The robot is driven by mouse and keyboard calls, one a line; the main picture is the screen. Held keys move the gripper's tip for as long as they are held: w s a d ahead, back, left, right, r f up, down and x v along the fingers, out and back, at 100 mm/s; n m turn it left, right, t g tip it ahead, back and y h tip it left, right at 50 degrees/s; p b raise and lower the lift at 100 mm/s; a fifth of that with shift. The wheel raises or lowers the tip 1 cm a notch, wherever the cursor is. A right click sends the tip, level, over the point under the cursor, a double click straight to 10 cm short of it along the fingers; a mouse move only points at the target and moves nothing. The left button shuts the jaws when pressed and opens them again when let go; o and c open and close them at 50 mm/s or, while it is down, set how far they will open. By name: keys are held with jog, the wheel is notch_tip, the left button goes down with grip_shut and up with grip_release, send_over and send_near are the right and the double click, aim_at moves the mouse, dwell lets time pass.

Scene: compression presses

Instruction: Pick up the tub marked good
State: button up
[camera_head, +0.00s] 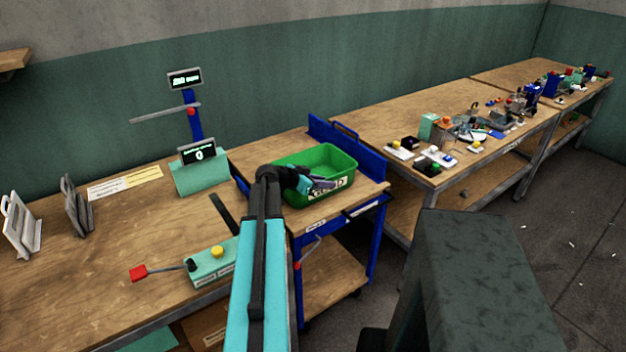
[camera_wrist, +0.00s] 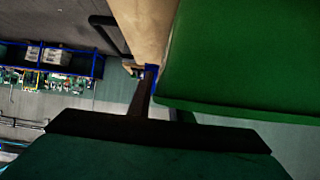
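A green tub (camera_head: 346,162) sits on the small wooden-topped cart in the head view. A white label (camera_head: 341,183) on its near side is partly covered; only its last letters show. In the wrist view the tub's green surface (camera_wrist: 245,55) fills the upper right, close to the camera. Dark gripper parts cross the lower part of that view. I cannot make out the gap between the fingertips.
The cart (camera_head: 372,192) has a blue frame and raised blue back. A workbench (camera_head: 85,270) at left holds a teal control box (camera_head: 212,263) with a yellow button and a display stand (camera_head: 201,172). Cluttered benches (camera_head: 385,125) stand at right. Floor (camera_head: 575,220) is open at far right.

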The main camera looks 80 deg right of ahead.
grip_shut()
dwell(1.1)
jog(key=shift+r, duration=0.1)
dwell(0.3)
jog(key=shift+r+b, duration=1.2)
jog(key=shift+r, duration=3.75)
